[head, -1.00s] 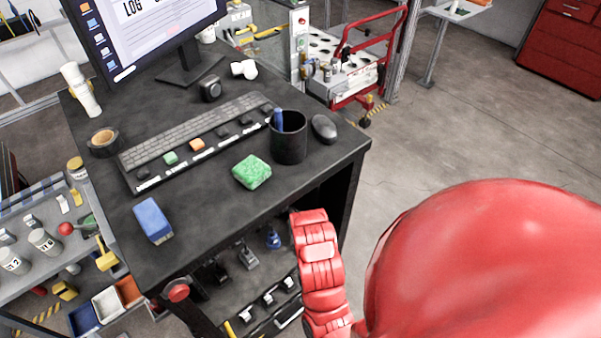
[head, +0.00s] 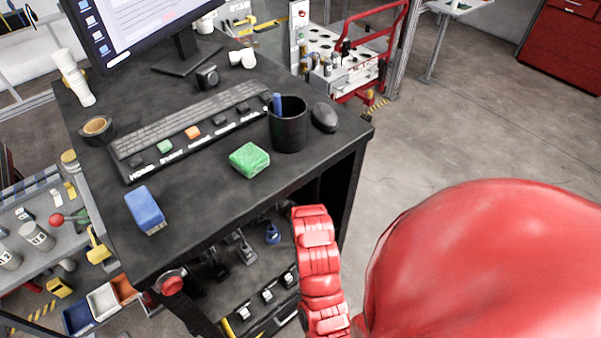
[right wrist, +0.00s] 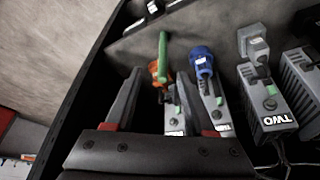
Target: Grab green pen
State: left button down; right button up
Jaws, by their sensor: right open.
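In the right wrist view a slim green stick, which looks like the green pen (right wrist: 163,48), stands up beside an orange item (right wrist: 156,72) on the shelf under the desk. My right gripper (right wrist: 160,76) is open, its two dark fingers pointing towards the pen and the orange item. The pen appears between the finger lines, past the tips; I cannot tell the exact gap. I see no green pen in the head view, where my red right arm shows but its gripper does not. My left gripper is in neither view.
A blue-topped item (right wrist: 203,60) stands right of the pen, with grey boxes (right wrist: 268,105) further right. The dark desk (head: 205,205) above carries a black cup (head: 289,130) with a blue pen, a green block (head: 249,160) and a blue block (head: 145,209).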

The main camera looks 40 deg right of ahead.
jog(key=p+x, duration=0.1)
jog(key=x, duration=0.1)
jog(key=p+x, duration=0.1)
jog(key=x, duration=0.2)
jog(key=p+x, duration=0.2)
jog(key=shift+w+a+f, duration=0.2)
jog(key=shift+f, duration=0.05)
jog(key=shift+x, duration=0.9)
grip_shut()
